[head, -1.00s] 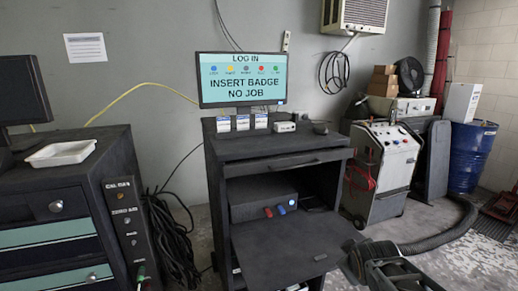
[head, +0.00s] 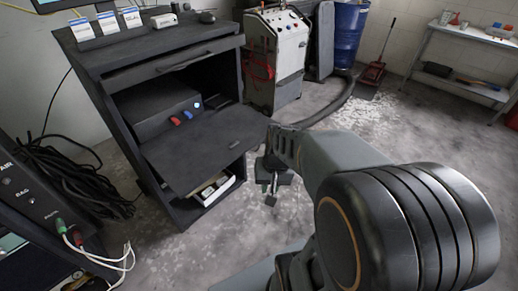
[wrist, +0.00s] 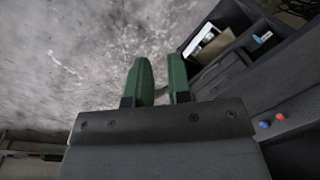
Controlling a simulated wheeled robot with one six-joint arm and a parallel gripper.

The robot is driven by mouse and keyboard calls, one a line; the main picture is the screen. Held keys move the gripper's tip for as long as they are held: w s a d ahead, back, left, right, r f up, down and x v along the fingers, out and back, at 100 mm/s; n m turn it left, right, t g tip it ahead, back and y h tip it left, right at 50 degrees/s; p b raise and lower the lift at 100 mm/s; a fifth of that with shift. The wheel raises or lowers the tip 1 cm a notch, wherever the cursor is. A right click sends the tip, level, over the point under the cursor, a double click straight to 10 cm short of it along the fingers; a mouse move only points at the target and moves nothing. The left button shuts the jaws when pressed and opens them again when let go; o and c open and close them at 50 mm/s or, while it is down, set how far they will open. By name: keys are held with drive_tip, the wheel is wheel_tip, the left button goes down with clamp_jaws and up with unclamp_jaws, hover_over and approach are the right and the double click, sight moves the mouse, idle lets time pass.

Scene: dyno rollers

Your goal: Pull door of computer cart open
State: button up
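The computer cart (head: 155,62) is a dark cabinet at the left of the head view. Its door, a dark flat panel (head: 208,152) with a small handle (head: 236,144), juts out from the front, folded down below the open compartment. My gripper (head: 272,190) hangs low over the floor, right of the door and apart from it. In the wrist view, its two green fingers (wrist: 160,75) stand apart with nothing between them. The cart shows at the right there, with a red and a blue knob (wrist: 272,120). The door's edges are hard to make out in that view.
Below the door, a low open shelf (head: 214,190) holds white items. Black cables (head: 85,180) lie left of the cart. A white machine (head: 277,55), a blue drum (head: 347,32) and a thick hose (head: 335,105) stand behind. Floor (head: 280,225) around my gripper is clear.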

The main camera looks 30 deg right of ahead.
wheel_tip(320, 180, down, 13)
drive_tip(key=w+d+m+y+b, duration=0.2)
drive_tip(key=m+y+b, duration=0.35)
drive_tip(key=m, duration=0.35)
drive_tip(key=m+t+b, duration=0.7)
drive_tip(key=m+t, duration=1.1)
drive_tip(key=m, duration=1.8)
approach(262, 140)
wheel_tip(262, 140, down, 5)
drive_tip(key=d, duration=0.3)
drive_tip(key=shift+h, duration=0.25)
drive_tip(key=b+x, duration=0.1)
drive_tip(key=x, duration=0.8)
drive_tip(key=b+x, duration=0.1)
drive_tip(key=x, duration=0.4)
drive_tip(key=shift+r+b, duration=0.3)
drive_tip(key=shift+b, duration=0.05)
drive_tip(key=shift+c, duration=0.4)
clamp_jaws()
